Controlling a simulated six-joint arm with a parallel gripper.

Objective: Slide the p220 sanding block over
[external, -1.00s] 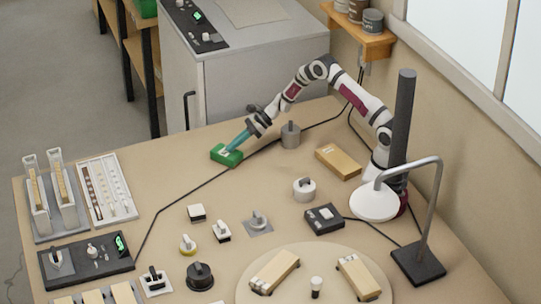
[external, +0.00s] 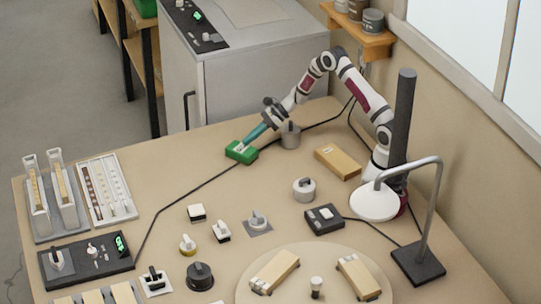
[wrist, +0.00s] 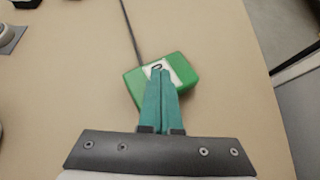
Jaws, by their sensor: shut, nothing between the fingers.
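A green block with a white label (external: 240,152) lies on the tan bench near its far edge, and I take it for the p220 sanding block, though its lettering is too small to read. In the wrist view the green block (wrist: 178,80) lies at and under my fingertips, and its near side is partly hidden by them. My gripper (external: 243,145) has long teal fingers, shut and empty. In the wrist view my gripper's tips (wrist: 158,72) overlap the block's white label; they look to be at or touching its top.
A grey weight-like cylinder (external: 290,137) stands just right of the block, behind my fingers. A tan box (external: 338,162) lies further right. A black cable (external: 190,192) runs past the block. Bare bench lies in front and left of it.

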